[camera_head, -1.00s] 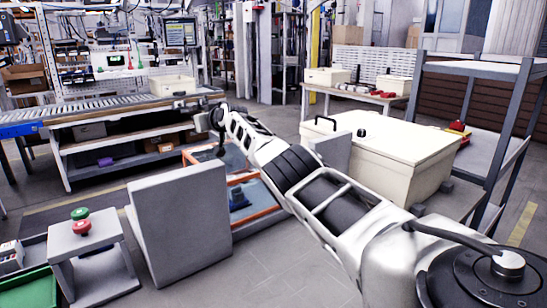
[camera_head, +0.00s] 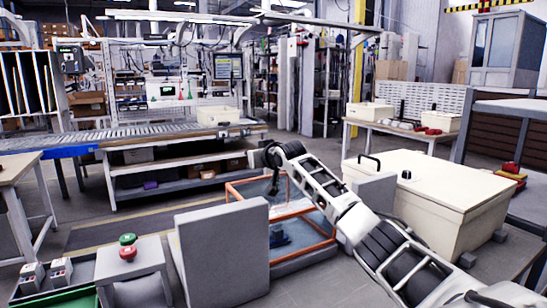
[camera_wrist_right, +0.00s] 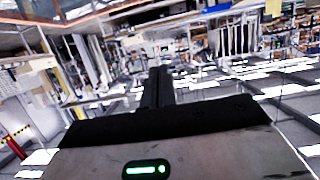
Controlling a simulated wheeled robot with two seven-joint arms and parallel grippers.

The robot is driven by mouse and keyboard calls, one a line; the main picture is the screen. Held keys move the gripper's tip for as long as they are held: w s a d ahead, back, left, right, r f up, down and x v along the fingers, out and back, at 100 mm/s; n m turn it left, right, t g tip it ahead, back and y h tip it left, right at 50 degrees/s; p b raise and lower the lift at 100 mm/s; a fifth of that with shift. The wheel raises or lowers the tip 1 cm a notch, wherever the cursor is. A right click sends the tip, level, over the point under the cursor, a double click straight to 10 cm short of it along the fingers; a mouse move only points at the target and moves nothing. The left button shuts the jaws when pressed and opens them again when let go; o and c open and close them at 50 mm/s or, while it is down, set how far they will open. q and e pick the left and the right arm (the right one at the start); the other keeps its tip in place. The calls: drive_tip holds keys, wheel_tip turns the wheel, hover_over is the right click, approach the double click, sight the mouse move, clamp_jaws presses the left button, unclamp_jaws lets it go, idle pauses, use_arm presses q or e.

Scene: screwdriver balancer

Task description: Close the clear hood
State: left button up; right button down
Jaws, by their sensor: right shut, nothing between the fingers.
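The clear hood (camera_head: 230,193) has an orange frame and see-through panels. It stands beyond a grey panel in the head view, which hides part of its near side. A small dark blue object (camera_head: 279,239) shows within the frame. My right arm reaches in from the lower right, and my right gripper (camera_head: 273,187) points down at the hood's upper part. I cannot tell whether it touches the frame. In the right wrist view, the dark fingers (camera_wrist_right: 160,88) are together and empty, and an orange edge (camera_wrist_right: 75,17) crosses the upper left. My left gripper is not in view.
The grey slanted panel (camera_head: 222,255) stands in front of the hood. A stand with green and red buttons (camera_head: 128,246) is to its left. A cream box (camera_head: 440,190) with a black handle stands on the right. A conveyor (camera_head: 75,141) runs behind at left.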

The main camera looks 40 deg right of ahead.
drive_tip(key=b+v, duration=0.2)
drive_tip(key=v, duration=0.8)
drive_tip(key=shift+s, duration=0.2)
